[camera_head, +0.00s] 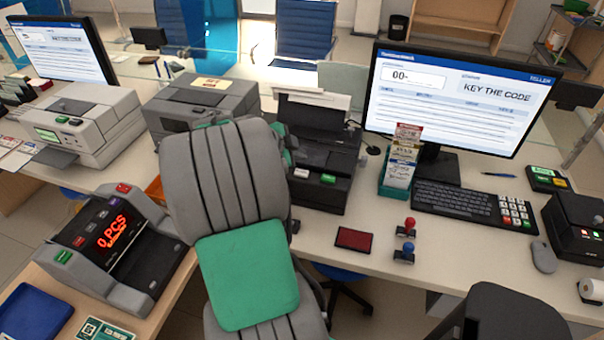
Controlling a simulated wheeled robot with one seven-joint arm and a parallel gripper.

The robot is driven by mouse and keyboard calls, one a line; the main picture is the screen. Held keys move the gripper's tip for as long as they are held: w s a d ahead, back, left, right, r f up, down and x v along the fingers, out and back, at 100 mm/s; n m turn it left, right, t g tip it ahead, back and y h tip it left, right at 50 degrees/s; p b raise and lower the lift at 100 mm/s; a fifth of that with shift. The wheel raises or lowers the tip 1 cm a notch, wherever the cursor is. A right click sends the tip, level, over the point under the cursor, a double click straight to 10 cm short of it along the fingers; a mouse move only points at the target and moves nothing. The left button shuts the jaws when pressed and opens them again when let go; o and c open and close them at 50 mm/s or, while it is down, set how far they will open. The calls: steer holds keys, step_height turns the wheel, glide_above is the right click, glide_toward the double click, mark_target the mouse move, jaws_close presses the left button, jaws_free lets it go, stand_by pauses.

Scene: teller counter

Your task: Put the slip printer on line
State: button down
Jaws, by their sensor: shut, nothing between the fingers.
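A black printer (322,160) stands on the counter at centre, with pale paper (318,97) at its back and a white key (301,173) and a green key (328,179) on its front. A light grey machine (95,112) at left has a small lit green display (46,135) and coloured keys. I cannot tell for sure which is the slip printer. The right monitor (455,97) reads "00-" and "KEY THE CODE". A black keyboard (455,203) with a number pad (515,213) lies below it. My grey and green arm covers the middle; my gripper does not show.
A dark grey machine (190,103) stands behind my arm. A counter (100,262) reading "0 PCS" is at left front. A card holder (399,170), red pad (355,239), stamps (408,240) and mouse (543,257) occupy the right desk. A dark chair (500,315) is at front right.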

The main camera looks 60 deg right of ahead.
mark_target(299, 174)
steer(key=shift+f+b, duration=1.3)
steer(key=shift+f, duration=0.3)
stand_by(0.6)
steer(key=shift+f+b, duration=0.45)
steer(key=shift+b, duration=0.3)
steer(key=shift+f+b, duration=0.45)
steer(key=shift+b, duration=0.15)
stand_by(0.4)
steer(key=shift+r, duration=0.9)
steer(key=shift+p, duration=0.3)
steer(key=shift+r+p, duration=1)
steer(key=shift+r, duration=1.55)
